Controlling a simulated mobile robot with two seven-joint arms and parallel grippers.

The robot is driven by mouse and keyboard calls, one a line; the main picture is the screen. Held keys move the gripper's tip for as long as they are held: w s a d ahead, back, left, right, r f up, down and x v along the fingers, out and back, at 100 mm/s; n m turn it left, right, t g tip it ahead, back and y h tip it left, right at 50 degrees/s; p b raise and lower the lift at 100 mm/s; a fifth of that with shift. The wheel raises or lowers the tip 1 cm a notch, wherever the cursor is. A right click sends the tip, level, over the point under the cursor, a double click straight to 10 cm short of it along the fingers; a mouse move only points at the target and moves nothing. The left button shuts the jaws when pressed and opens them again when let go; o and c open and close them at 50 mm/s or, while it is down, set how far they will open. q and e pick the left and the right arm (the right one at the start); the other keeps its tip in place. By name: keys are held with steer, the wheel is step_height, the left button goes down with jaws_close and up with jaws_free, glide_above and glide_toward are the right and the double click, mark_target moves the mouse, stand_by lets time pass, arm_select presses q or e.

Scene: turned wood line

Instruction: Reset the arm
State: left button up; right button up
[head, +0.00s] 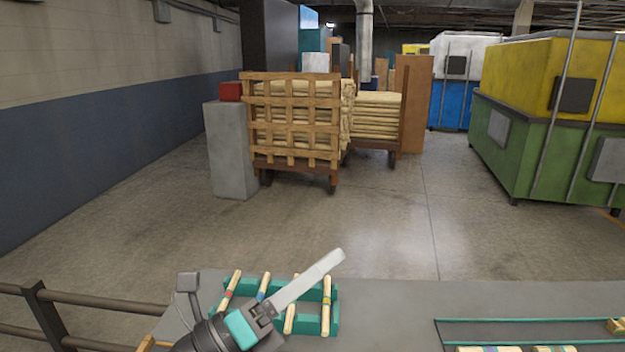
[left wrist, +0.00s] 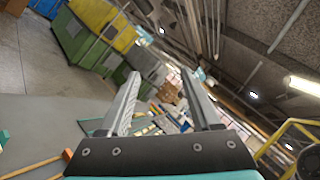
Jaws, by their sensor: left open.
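My left gripper (head: 336,257) reaches up over the front table in the head view, its pale fingers seen edge-on and pointing up and to the right. In the left wrist view the gripper (left wrist: 160,75) shows two fingers wide apart with nothing between them. The gripper and wrist cover part of a teal rack (head: 334,318) that holds several light turned wood sticks with coloured bands, such as one stick (head: 327,290) at its right end. I cannot tell how high the fingers are above the rack. My right gripper is in neither view.
The grey table (head: 390,312) has bare room right of the rack. A teal-edged strip (head: 520,321) with wooden pieces lies at bottom right. A dark railing (head: 105,300) is at left. Beyond are a slatted wood cart (head: 292,125), a grey pillar (head: 230,150) and a green-and-yellow machine (head: 545,155).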

arm_select(q)
steer(key=w+a+f+n+t+y, duration=0.2)
steer(key=a+n+t+y, duration=0.2)
steer(key=a+n+y, duration=0.45)
steer(key=w+a+f+n+t+y, duration=0.25)
steer(key=n+t+y, duration=0.2)
steer(key=n, duration=0.75)
steer(key=s+a+f+n+g+y, duration=0.4)
steer(key=a+f+n+g+y, duration=0.3)
steer(key=f, duration=0.4)
steer(key=s+d+f+n+g+h, duration=0.1)
steer(key=s+f+n+g, duration=0.35)
steer(key=s+f, duration=0.45)
steer(key=s+f+n+g+h, duration=0.1)
steer(key=s+f+n+g, duration=0.4)
steer(key=s, duration=0.6)
step_height(320, 180, down, 26)
steer(key=s+m+g+b, duration=0.2)
steer(key=s+a+f+b, duration=0.1)
steer(key=s+a+f, duration=0.1)
steer(key=s+f, duration=1.1)
steer(key=shift+s+a+f+g, duration=0.15)
steer(key=shift+s+a+g, duration=0.2)
steer(key=shift+s, duration=0.5)
